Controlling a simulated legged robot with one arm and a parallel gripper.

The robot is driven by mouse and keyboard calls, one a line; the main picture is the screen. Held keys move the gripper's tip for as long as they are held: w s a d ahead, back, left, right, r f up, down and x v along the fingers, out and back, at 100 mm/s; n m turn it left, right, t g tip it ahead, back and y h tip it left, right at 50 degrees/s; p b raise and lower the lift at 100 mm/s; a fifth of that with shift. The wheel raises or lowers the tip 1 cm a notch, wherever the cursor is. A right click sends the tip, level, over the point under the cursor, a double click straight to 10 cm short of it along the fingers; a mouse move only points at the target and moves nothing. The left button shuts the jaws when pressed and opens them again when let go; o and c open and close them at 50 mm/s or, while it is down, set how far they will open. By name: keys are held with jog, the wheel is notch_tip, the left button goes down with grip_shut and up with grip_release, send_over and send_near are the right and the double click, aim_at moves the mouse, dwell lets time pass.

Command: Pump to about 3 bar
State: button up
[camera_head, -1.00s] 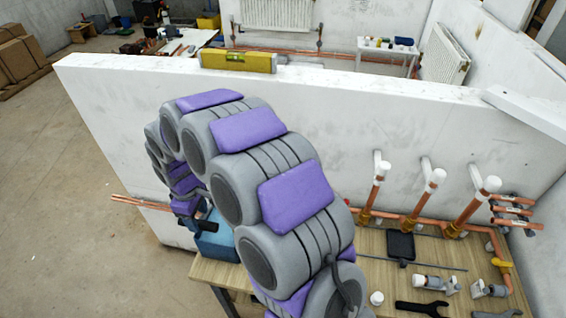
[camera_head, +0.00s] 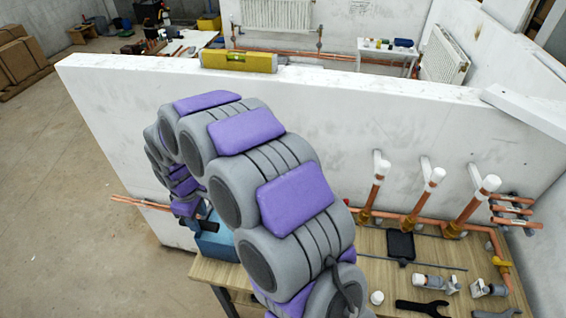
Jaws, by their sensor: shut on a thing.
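A blue box-like pump (camera_head: 215,243) stands at the left end of the wooden bench, partly hidden behind my arm. A dark bar, seemingly its handle (camera_head: 209,226), shows just above it. My gripper (camera_head: 201,214) is at the far end of my arm, low beside the wall, shut on this handle. The fingertips are small and mostly hidden. No pressure gauge reading is visible.
The bench (camera_head: 420,282) carries capped copper pipes (camera_head: 376,185), a black square pad (camera_head: 400,246), valves (camera_head: 436,284) and a dark wrench (camera_head: 422,307). A white partition wall (camera_head: 110,120) stands behind, with a yellow level (camera_head: 238,62) on top.

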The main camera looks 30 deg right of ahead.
jog(key=shift+s+a+f+t+b, duration=0.15)
jog(key=shift+f+t+b, duration=0.25)
jog(key=shift+f, duration=0.55)
jog(key=shift+w+d+r+g+p, duration=0.2)
jog(key=shift+r+g+p, duration=0.05)
jog(key=shift+r+p, duration=0.35)
jog(key=shift+w+d+r+g+p, duration=0.15)
jog(key=shift+w+r+g+p, duration=0.1)
jog(key=shift+r+p, duration=0.35)
jog(key=shift+s+f, duration=0.1)
jog(key=o, duration=0.6)
jog(key=shift+o, duration=0.6)
jog(key=shift+w+d+f, duration=0.1)
jog(key=shift+w+d, duration=0.1)
jog(key=shift+w, duration=0.05)
jog(key=shift+s, duration=0.1)
jog(key=shift+a, duration=0.25)
